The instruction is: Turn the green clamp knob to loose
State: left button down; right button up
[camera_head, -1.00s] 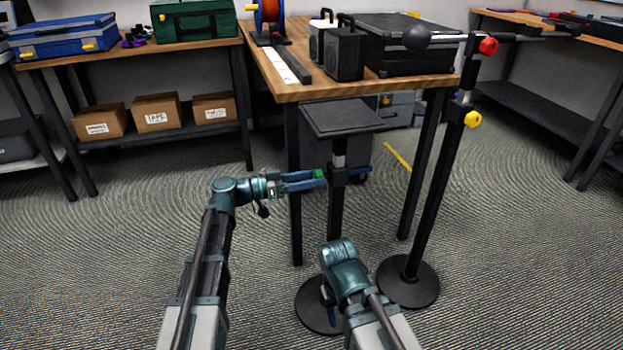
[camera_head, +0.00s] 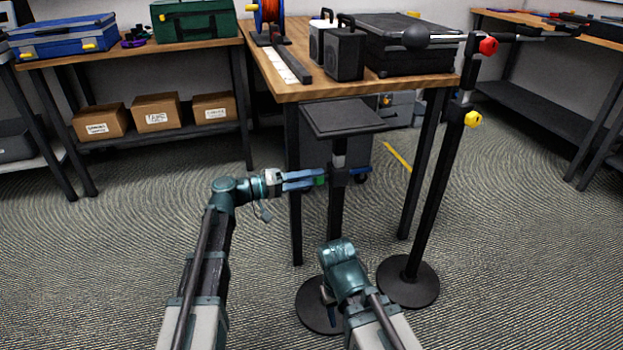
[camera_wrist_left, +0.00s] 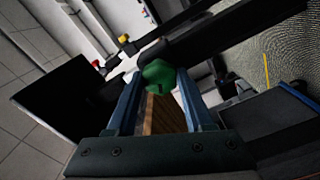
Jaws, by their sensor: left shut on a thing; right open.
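The green clamp knob (camera_wrist_left: 159,75) sits on the side of a black stand with a flat square top plate (camera_head: 342,117). In the head view only a little of the green knob (camera_head: 320,181) shows at the fingertips. My left gripper (camera_head: 318,178) comes in from the left and is shut on the knob. In the left wrist view its two blue fingers (camera_wrist_left: 157,92) lie on either side of the knob. My right gripper (camera_head: 329,300) is low in front of the stand, mostly hidden behind its own wrist; its jaws are hard to see.
A second stand (camera_head: 434,195) with a red knob (camera_head: 488,46) and a yellow knob (camera_head: 473,118) stands at the right on a round base. A wooden table (camera_head: 428,82) with speakers and a black case is behind. Open floor lies left.

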pick_arm(q)
jog(key=n, duration=0.7)
dwell(0.6)
jog(key=shift+c, duration=1.4)
grip_release()
jog(key=shift+a, duration=0.1)
jog(key=v, duration=1.3)
jog(key=shift+a, duration=0.3)
jog(key=shift+s, duration=0.15)
